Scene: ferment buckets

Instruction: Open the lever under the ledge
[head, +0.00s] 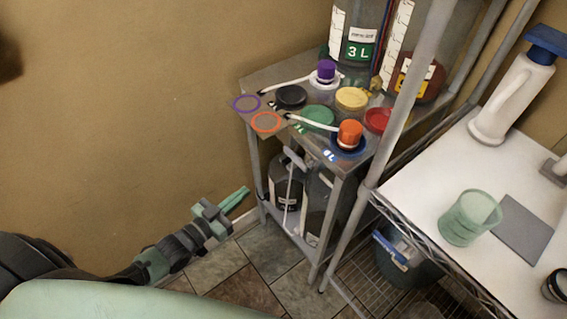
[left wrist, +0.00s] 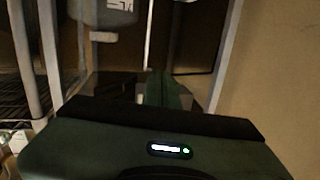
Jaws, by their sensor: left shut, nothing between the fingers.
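The metal stand's top ledge (head: 262,75) is in the middle of the head view, against the brown wall. Under its front edge a small pale grey piece (head: 293,158) shows above a dark labelled bottle (head: 286,190); I cannot tell whether it is the lever. My left gripper (head: 240,194) is shut and empty, with green fingers. It is low, left of the stand's front leg, and apart from it. Its fingers (left wrist: 166,90) point at the stand's lower part in the dark left wrist view. My right gripper is in neither view.
The ledge holds several coloured lids, an orange cap (head: 350,133), a purple cap (head: 326,70) and a 3 L container (head: 358,50). To the right a white table (head: 420,175) holds a green cup (head: 468,218). Tiled floor (head: 240,290) is open in front.

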